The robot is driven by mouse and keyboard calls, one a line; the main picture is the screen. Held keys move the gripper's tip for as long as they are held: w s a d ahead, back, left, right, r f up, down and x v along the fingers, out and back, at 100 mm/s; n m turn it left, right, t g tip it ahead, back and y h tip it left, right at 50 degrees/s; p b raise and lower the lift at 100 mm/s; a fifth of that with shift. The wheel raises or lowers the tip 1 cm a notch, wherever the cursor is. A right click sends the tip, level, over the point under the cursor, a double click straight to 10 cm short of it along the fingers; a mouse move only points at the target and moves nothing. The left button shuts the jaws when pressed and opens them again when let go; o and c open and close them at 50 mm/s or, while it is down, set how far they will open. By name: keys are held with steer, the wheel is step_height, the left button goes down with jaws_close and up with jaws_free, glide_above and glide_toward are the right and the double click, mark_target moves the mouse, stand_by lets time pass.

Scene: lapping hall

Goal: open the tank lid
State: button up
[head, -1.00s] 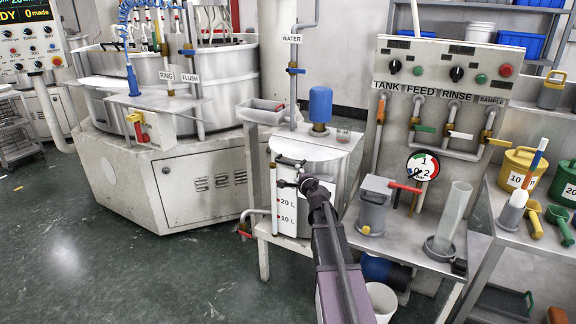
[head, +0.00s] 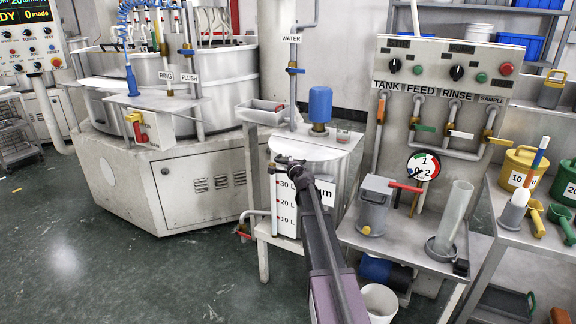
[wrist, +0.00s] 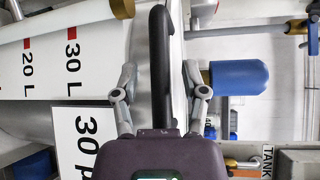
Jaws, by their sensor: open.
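The tank (head: 346,178) is a light-coloured vessel with a level scale on its front. Its pale lid (head: 300,146) lies flat and shut, with a blue motor (head: 320,104) standing on top. The motor also shows in the wrist view (wrist: 238,77). A black bar handle (wrist: 160,60) runs along the lid's front edge. My gripper (head: 292,164) is at the front of the tank, just below the lid rim. In the wrist view my gripper (wrist: 159,84) is open, with one finger on each side of the handle. I cannot tell whether either finger touches it.
A sight tube (head: 274,200) stands at the tank's left front, and a tray (head: 260,112) sits beside the lid. A grey pump box with a red lever (head: 375,205) stands at right. A white bucket (head: 379,301) is on the floor. Floor at left is clear.

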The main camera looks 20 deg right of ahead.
jaws_close()
steer(key=shift+r, duration=0.25)
